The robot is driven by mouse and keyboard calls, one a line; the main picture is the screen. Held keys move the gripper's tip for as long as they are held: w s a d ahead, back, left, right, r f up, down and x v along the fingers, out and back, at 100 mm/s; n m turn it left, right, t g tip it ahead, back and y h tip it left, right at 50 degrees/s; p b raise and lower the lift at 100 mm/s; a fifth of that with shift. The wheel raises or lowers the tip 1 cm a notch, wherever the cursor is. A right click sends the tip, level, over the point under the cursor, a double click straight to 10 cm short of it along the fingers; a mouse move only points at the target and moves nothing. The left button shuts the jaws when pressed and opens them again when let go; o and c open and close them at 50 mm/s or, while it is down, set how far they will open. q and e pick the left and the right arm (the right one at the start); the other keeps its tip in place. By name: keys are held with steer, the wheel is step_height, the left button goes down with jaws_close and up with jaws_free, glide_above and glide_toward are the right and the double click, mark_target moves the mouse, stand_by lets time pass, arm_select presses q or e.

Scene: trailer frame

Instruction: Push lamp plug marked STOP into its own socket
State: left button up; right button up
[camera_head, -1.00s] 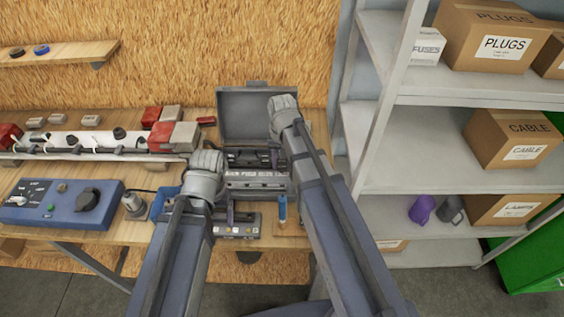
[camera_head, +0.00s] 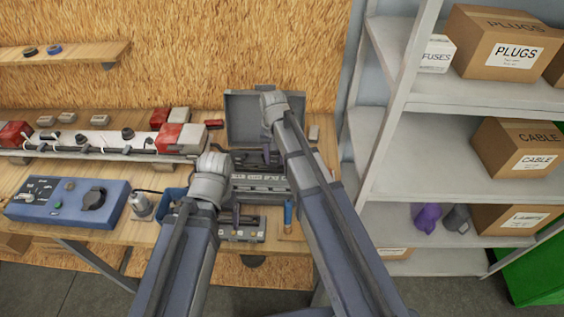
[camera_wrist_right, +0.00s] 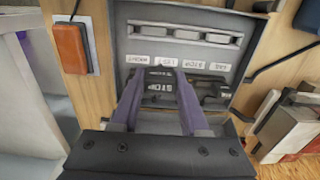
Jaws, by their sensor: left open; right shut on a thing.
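My right gripper (camera_wrist_right: 160,76) is shut on a dark plug (camera_wrist_right: 160,88) marked STOP, clear in the right wrist view. The plug is in front of an open grey case (camera_wrist_right: 125,30) with a row of upside-down labels. One label, STOP (camera_wrist_right: 187,64), shows just beyond the fingers; the sockets there are partly hidden by plug and fingers, so I cannot tell whether the plug touches one. In the head view the case's raised lid (camera_head: 240,112) stands behind my right arm, which hides that gripper.
A blue control box (camera_head: 65,202) and a long light bar (camera_head: 95,142) with red end lamps lie on the bench to the left. Grey shelves (camera_head: 480,100) with cardboard boxes stand at the right.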

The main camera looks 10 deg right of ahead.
arm_select(q)
steer(key=shift+f+b, duration=0.6)
steer(key=shift+f, duration=0.05)
arm_select(e)
steer(key=w+a+f, duration=0.1)
steer(key=w+a, duration=0.4)
steer(key=w, duration=0.3)
steer(key=shift+a+f, duration=0.2)
steer(key=shift+a, duration=0.15)
arm_select(q)
steer(key=shift+f, duration=0.1)
steer(key=shift+f+b, duration=1.75)
steer(key=shift+b, duration=0.1)
arm_select(e)
steer(key=shift+f, duration=1.8)
arm_select(q)
steer(key=shift+f, duration=0.1)
arm_select(e)
steer(key=shift+f, duration=0.1)
arm_select(q)
steer(key=shift+f+b, duration=0.35)
steer(key=shift+b, duration=0.1)
arm_select(e)
steer(key=shift+w+f, duration=0.1)
steer(key=shift+f, duration=0.25)
steer(key=shift+f, duration=0.1)
arm_select(q)
steer(key=shift+f+b, duration=0.55)
arm_select(e)
steer(key=shift+f, duration=0.45)
